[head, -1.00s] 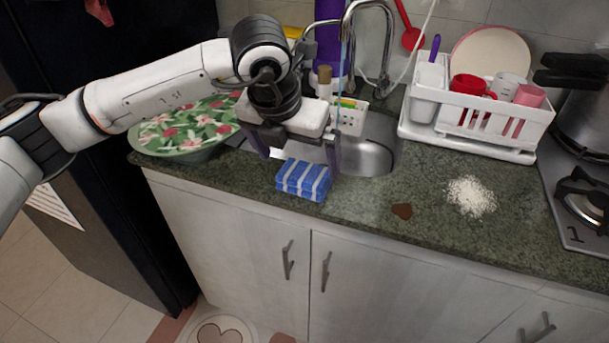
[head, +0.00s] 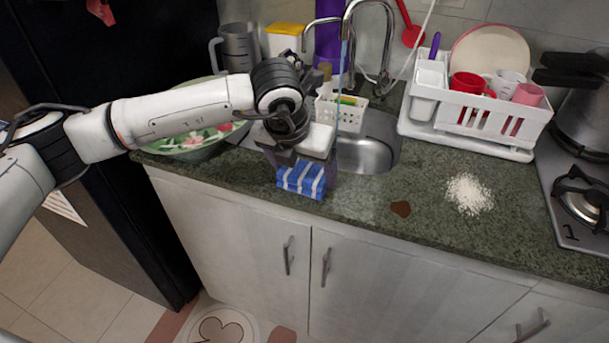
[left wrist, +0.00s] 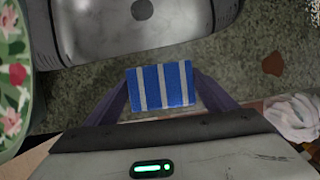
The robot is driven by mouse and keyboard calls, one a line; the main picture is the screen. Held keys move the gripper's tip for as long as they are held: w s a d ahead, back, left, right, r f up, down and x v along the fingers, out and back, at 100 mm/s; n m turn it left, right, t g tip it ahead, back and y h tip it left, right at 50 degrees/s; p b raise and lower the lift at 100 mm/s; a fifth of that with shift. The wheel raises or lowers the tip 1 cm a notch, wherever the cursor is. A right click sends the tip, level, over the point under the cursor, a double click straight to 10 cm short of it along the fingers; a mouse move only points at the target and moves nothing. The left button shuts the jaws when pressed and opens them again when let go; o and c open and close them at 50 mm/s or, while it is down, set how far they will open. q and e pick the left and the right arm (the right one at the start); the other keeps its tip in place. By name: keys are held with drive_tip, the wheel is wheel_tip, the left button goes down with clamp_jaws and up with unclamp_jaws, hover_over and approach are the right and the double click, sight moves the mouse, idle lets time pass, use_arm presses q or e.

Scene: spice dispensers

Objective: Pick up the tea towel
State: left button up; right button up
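The tea towel (head: 302,179) is a small folded blue cloth with white stripes, lying on the green counter near its front edge. It also shows in the left wrist view (left wrist: 161,86), between my two fingers. My left gripper (head: 303,181) is over the towel from above, with its fingers open on either side of it. In the left wrist view the left gripper (left wrist: 161,95) has a finger close to each side of the towel; I cannot tell whether they touch it. My right gripper is not in view.
The sink (head: 368,150) lies behind the towel, with a white basket (head: 349,117) at its edge. A floral bowl (head: 185,145) stands to the left. A white dish rack (head: 478,125), brown spot (head: 401,209) and white powder (head: 469,194) are to the right.

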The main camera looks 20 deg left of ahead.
sight(304, 169)
use_arm(q)
wheel_tip(304, 169, up, 10)
drive_tip(key=shift+r+b, duration=0.1)
drive_tip(key=shift+b, duration=0.55)
